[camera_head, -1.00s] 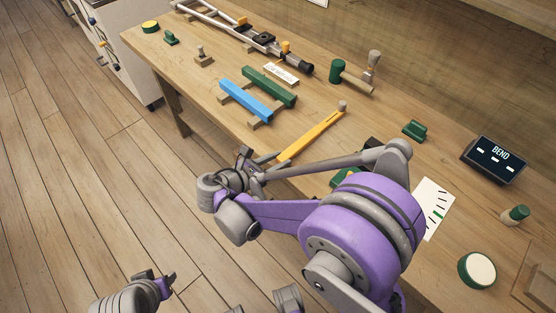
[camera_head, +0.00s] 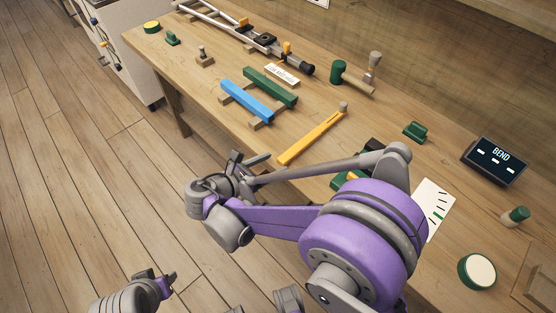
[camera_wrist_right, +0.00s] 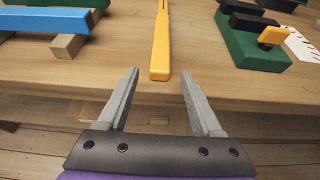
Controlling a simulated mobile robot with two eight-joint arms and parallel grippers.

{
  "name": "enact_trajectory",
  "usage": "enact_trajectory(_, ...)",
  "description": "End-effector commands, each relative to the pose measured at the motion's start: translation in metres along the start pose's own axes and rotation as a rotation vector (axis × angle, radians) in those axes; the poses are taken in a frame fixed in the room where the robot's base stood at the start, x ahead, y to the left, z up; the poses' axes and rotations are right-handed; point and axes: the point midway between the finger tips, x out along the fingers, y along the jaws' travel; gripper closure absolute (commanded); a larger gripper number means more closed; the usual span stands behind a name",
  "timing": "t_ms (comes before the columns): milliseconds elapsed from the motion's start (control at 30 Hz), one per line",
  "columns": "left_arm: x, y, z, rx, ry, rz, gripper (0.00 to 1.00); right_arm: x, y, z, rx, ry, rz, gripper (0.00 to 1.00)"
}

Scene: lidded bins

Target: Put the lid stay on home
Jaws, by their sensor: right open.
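The yellow slotted bar (camera_head: 313,137), which looks like the lid stay, lies on the workbench with a grey knob (camera_head: 343,106) at its far end. In the right wrist view the bar (camera_wrist_right: 161,45) points its near end at the bench's front edge. My right gripper (camera_head: 249,159) is open and empty, just off that edge. In the right wrist view its fingers (camera_wrist_right: 160,75) stand apart on either side of the bar's line, short of its near end. My left gripper (camera_head: 160,284) is low at the bottom left, away from the bench; its jaws are unclear. No mark reading home is legible.
A blue bar (camera_head: 247,101) and green bar (camera_head: 270,87) lie on wooden blocks left of the yellow bar. A green block with black parts (camera_wrist_right: 250,45) stands to its right, mostly hidden by my arm in the head view. A display (camera_head: 495,160) reads BEND.

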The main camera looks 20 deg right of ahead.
Motion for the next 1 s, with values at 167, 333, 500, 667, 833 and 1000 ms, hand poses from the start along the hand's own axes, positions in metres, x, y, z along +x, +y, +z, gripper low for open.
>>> enact_trajectory(167, -0.003, 0.0, -0.002, 0.0, 0.001, 0.0, 0.6, -0.043, 0.001, 0.0, -0.002, 0.001, 0.005, 0.33)
enact_trajectory(333, -0.005, 0.0, -0.002, 0.0, 0.002, 0.0, 0.6, -0.072, 0.001, 0.0, -0.002, 0.001, 0.003, 0.33)
enact_trajectory(500, -0.005, 0.0, -0.003, 0.0, 0.002, 0.0, 0.6, -0.086, 0.0, 0.0, -0.001, 0.0, 0.001, 0.33)
enact_trajectory(667, -0.005, 0.0, -0.003, 0.0, 0.002, 0.0, 0.6, -0.088, 0.0, 0.0, 0.0, 0.0, 0.0, 0.33)
enact_trajectory(833, -0.005, 0.0, -0.003, 0.0, 0.002, 0.0, 0.6, -0.088, 0.0, 0.0, 0.0, 0.0, 0.0, 0.33)
enact_trajectory(1000, -0.005, 0.0, -0.003, 0.0, 0.002, 0.0, 0.6, -0.088, 0.0, 0.0, 0.0, 0.0, 0.0, 0.33)
